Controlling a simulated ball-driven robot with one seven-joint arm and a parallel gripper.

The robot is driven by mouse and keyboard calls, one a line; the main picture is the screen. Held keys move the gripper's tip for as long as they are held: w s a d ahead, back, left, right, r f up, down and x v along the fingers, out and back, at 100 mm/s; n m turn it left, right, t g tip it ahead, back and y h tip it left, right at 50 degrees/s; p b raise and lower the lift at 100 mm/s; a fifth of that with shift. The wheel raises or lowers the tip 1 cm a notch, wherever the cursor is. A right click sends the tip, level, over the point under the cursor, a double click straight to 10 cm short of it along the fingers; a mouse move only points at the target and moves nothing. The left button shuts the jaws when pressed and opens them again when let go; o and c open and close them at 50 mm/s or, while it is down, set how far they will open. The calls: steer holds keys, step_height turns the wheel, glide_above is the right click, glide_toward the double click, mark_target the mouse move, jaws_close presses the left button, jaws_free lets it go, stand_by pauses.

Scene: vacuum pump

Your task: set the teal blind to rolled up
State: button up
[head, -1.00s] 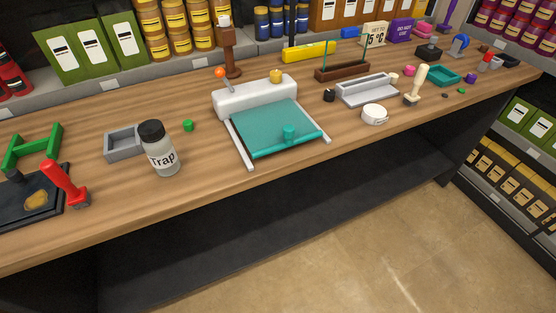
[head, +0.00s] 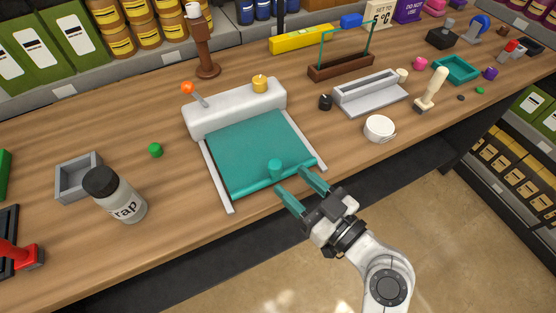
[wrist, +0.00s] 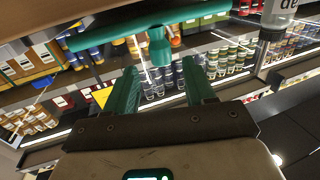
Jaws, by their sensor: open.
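The teal blind (head: 250,150) is spread out from a white housing (head: 235,108) toward the table's front edge, between two pale side rails. A teal bar with a round knob (head: 275,168) runs along its near end. My gripper (head: 297,186) is open, with its teal fingers at the near edge of the blind, close to the knob. In the wrist view the teal knob (wrist: 159,46) hangs from the bar ahead of and between my two fingers (wrist: 160,90). I cannot tell whether a finger touches it.
An orange-tipped lever (head: 188,88) and a yellow knob (head: 260,84) are on the housing. A jar (head: 120,198) and a grey tray (head: 78,180) stand to the left.

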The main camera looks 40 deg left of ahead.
mark_target(280, 171)
steer(key=a, duration=0.2)
steer(key=a+p, duration=0.1)
steer(key=a, duration=0.3)
steer(key=shift+w+a, duration=0.15)
steer(key=shift+w, duration=0.2)
steer(key=shift+c, duration=0.5)
jaws_close()
